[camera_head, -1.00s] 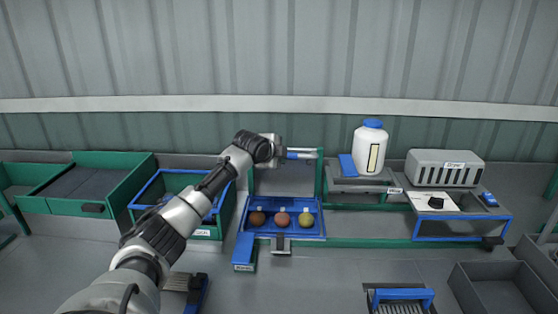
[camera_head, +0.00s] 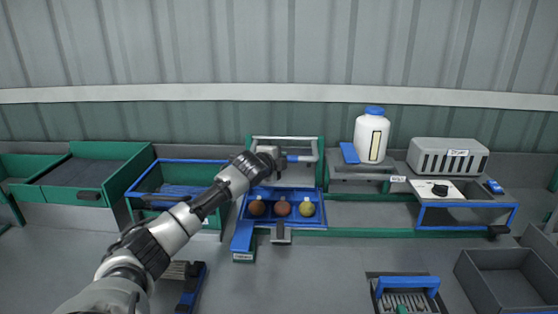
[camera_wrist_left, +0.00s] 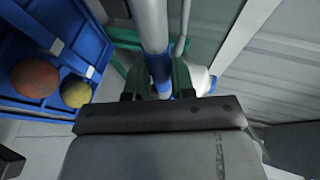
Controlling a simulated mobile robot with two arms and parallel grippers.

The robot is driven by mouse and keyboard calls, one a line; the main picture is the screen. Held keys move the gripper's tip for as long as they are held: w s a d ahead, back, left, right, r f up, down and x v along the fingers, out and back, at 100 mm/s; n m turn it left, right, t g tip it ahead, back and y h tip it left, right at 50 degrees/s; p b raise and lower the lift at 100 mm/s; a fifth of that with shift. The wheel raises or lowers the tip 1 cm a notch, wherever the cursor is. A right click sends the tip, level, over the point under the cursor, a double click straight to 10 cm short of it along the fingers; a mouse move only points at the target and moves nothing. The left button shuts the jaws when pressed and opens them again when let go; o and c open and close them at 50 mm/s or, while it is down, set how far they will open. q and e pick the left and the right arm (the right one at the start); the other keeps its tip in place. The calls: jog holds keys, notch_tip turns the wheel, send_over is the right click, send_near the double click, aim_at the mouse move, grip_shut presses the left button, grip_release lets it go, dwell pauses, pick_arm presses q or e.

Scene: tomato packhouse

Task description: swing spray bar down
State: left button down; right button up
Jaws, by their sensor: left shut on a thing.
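The spray bar (camera_head: 303,158) is a grey pipe with a blue sleeve, mounted on a green frame (camera_head: 321,172) behind the blue tray (camera_head: 318,235). My left gripper (camera_head: 284,160) reaches it from the left and is shut on the blue sleeve, above and behind the tray. In the left wrist view, the sleeve (camera_wrist_left: 161,72) lies between the green fingers of my left gripper (camera_wrist_left: 160,82). Three round fruits sit in the tray: dark brown (camera_head: 257,208), reddish (camera_head: 281,208) and yellow (camera_head: 306,208). My right gripper is not in view.
A white bottle with a blue cap (camera_head: 372,138) stands right of the frame, beside a grey dryer (camera_head: 447,158). A green-and-blue bin (camera_head: 150,172) is at left. An empty grey crate (camera_head: 505,285) and a blue-handled item (camera_head: 407,285) lie in front right.

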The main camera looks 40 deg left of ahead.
pick_arm(q)
jog(key=shift+f, duration=0.4)
jog(key=c, duration=1.3)
grip_release()
jog(key=o, duration=0.3)
jog(key=shift+o, duration=0.2)
jog(key=shift+r, duration=0.1)
jog(key=b+v, duration=0.2)
jog(key=v, duration=0.8)
jog(key=shift+s+b, duration=0.35)
jog(key=shift+b, duration=0.05)
jog(key=shift+r, duration=0.2)
